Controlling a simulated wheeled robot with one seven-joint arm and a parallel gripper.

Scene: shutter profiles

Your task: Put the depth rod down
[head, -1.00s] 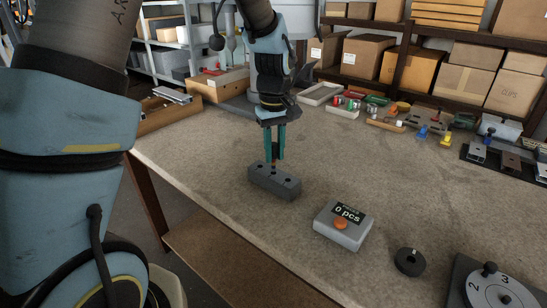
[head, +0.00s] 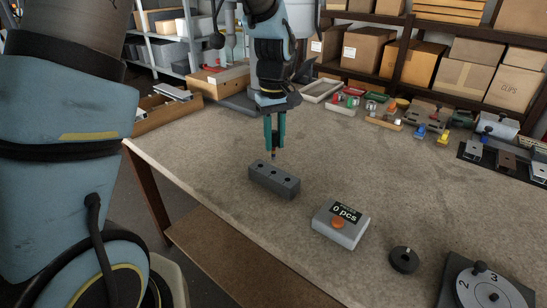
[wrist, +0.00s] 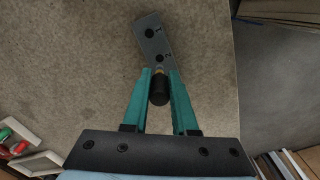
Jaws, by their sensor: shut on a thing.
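The depth rod is held in my gripper (head: 274,145). Its dark, thick end (wrist: 159,88) shows between the teal fingers in the wrist view, and a short reddish-brown piece (head: 274,154) shows below the fingertips in the head view. My gripper is shut on the rod and points down above the grey block (head: 274,181). The block has several dark holes in its top and lies on the table; it also shows in the wrist view (wrist: 152,36). The rod's lower end appears just above or behind the block's top; exact clearance is hard to tell.
On the table (head: 215,165), a grey counter box (head: 341,223) reading "0 pcs" stands right of the block. Small parts and trays line the back. The table is bare left of the block.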

